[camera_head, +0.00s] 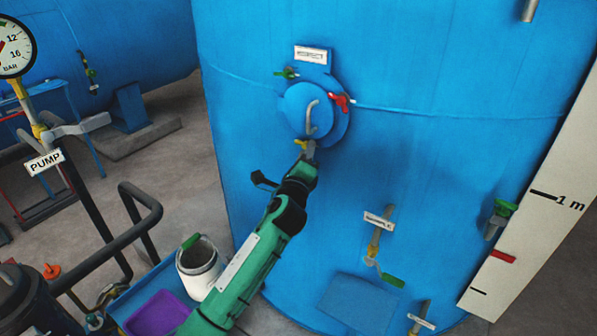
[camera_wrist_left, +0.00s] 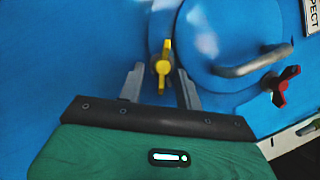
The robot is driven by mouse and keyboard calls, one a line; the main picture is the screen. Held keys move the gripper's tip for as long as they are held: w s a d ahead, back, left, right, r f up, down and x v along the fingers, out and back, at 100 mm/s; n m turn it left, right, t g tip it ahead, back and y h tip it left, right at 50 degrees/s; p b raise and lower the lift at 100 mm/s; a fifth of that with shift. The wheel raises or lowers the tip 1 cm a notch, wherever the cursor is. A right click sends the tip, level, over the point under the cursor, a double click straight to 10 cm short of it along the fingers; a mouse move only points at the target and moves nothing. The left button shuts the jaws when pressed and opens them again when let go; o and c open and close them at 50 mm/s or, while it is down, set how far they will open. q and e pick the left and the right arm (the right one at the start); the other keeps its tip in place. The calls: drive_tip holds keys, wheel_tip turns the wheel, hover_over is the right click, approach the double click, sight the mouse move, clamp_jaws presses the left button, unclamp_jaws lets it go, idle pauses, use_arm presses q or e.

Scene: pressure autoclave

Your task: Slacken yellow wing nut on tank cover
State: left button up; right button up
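The round blue tank cover (camera_head: 293,103) is on the side of the large blue tank (camera_head: 420,160), with a grey bent handle (camera_head: 311,117). The yellow wing nut (camera_head: 301,143) is at the cover's lower edge, partly hidden by my left gripper (camera_head: 308,150). In the left wrist view the yellow wing nut (camera_wrist_left: 163,66) stands lengthwise between the two fingertips of my left gripper (camera_wrist_left: 160,78). The fingers are apart, with a gap on each side of the nut. My right gripper is not in view.
A red wing nut (camera_head: 341,101) and a green wing nut (camera_head: 288,73) are also on the cover's edge. Valves with labels (camera_head: 379,220) stick out of the tank lower right. A white bucket (camera_head: 200,270) stands lower left, near black pump railings (camera_head: 145,225).

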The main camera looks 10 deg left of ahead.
use_arm(q)
drive_tip(key=s+a+f+m+h+b, duration=0.1)
drive_tip(key=s+f+m+b, duration=0.1)
drive_tip(key=s, duration=0.4)
drive_tip(key=s+f+m+t+b, duration=0.1)
drive_tip(key=s+f+m+b, duration=0.1)
drive_tip(key=s, duration=0.5)
drive_tip(key=shift+a+f+m+h+b, duration=0.25)
drive_tip(key=shift+a+m+h+b, duration=0.2)
drive_tip(key=shift+b, duration=0.7)
drive_tip(key=shift+d, duration=0.1)
